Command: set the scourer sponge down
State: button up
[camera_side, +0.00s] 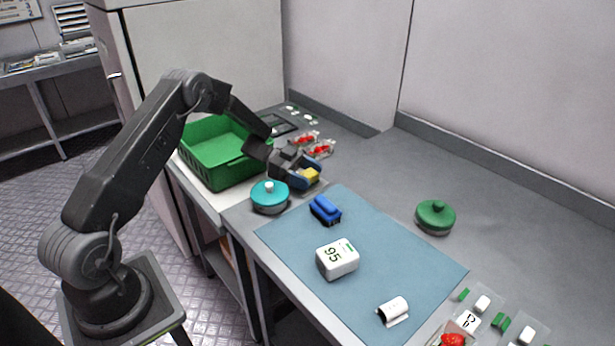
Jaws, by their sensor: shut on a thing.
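The scourer sponge (311,174) is a small yellow block between the fingers of my gripper (310,176). My gripper is shut on it, above the far left corner of the blue-grey mat (390,240). The fingers hide part of the sponge. I cannot tell exactly how high it is above the table or whether it touches anything below.
A teal lidded pot (269,197) stands close to my gripper, with a green crate (215,172) behind it. On the mat are a blue brush-like item (325,210), a white box (338,260) and a white roll (393,311). A green lidded pot (435,217) stands right of the mat.

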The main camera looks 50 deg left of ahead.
aim_at(308, 173)
jog(key=shift+r, duration=0.6)
notch_tip(308, 173, up, 3)
jog(key=s+a+r, duration=0.6)
jog(key=a, duration=0.2)
jog(key=shift+s+a+r, duration=0.15)
jog(key=shift+s+r, duration=0.25)
jog(key=w+d+r+n+t+y, duration=0.1)
jog(key=d, duration=0.1)
jog(key=w+d+r+n+t+y, duration=0.1)
jog(key=w+d+r+t, duration=0.1)
jog(key=d, duration=0.1)
jog(key=w+d+r+n+t+y, duration=0.1)
jog(key=d+n+t, duration=0.1)
jog(key=d, duration=0.1)
jog(key=shift+w+r, duration=0.15)
jog(key=s+d+f+n+t+y, duration=0.1)
jog(key=d+n+y, duration=0.1)
jog(key=s+d+f+n+t+y, duration=0.1)
jog(key=d+n+y, duration=0.1)
jog(key=d, duration=0.1)
jog(key=s+d+f+n+t+y, duration=0.1)
jog(key=s+d+n+t+y, duration=0.1)
jog(key=y, duration=0.1)
jog(key=shift+d+f, duration=0.25)
jog(key=shift+f, duration=0.05)
